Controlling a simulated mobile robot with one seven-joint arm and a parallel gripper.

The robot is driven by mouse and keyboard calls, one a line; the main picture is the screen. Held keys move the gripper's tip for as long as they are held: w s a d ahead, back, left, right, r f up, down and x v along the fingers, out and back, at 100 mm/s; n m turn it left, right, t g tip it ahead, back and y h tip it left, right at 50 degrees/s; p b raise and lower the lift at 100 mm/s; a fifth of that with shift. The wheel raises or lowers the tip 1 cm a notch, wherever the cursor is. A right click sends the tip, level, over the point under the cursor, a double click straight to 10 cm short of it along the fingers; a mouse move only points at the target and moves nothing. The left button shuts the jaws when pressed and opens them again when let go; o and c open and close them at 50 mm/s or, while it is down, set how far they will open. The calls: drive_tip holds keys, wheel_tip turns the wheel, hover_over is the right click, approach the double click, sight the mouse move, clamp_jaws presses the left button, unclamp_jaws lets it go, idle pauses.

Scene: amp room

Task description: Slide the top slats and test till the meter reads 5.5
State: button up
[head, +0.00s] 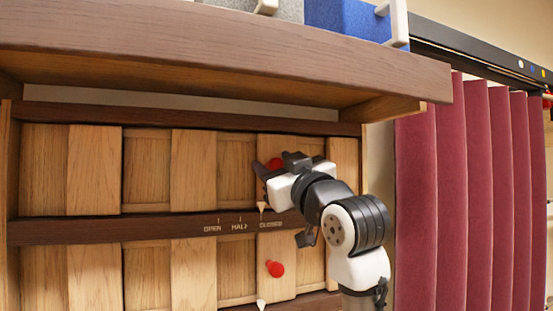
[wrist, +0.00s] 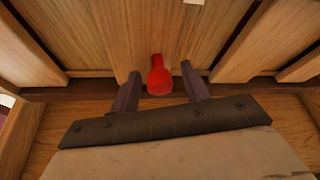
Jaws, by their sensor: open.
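The top slats (head: 193,170) are upright light wood boards in a dark-railed frame in the head view. A red knob (head: 276,164) sticks out from them at the right; it also shows in the wrist view (wrist: 159,78). My gripper (head: 263,172) is at this knob with its fingers apart. In the wrist view the fingers (wrist: 162,88) stand on either side of the knob with visible gaps. A white pointer (head: 262,207) sits by the CLOSED mark on the scale (head: 240,227), which reads OPEN, HALF, CLOSED. I see no meter.
The lower slats (head: 193,275) have their own red knob (head: 275,268) below my gripper. A thick wooden shelf (head: 230,55) overhangs the slats, with a blue box (head: 345,20) on top. A dark red curtain (head: 470,190) hangs at the right.

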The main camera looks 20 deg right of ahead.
drive_tip(key=shift+c, duration=0.5)
clamp_jaws()
drive_tip(key=a+b, duration=0.1)
drive_tip(key=a, duration=0.2)
drive_tip(key=shift+o, duration=0.5)
unclamp_jaws()
drive_tip(key=shift+d, duration=0.2)
drive_tip(key=shift+s+f, duration=0.1)
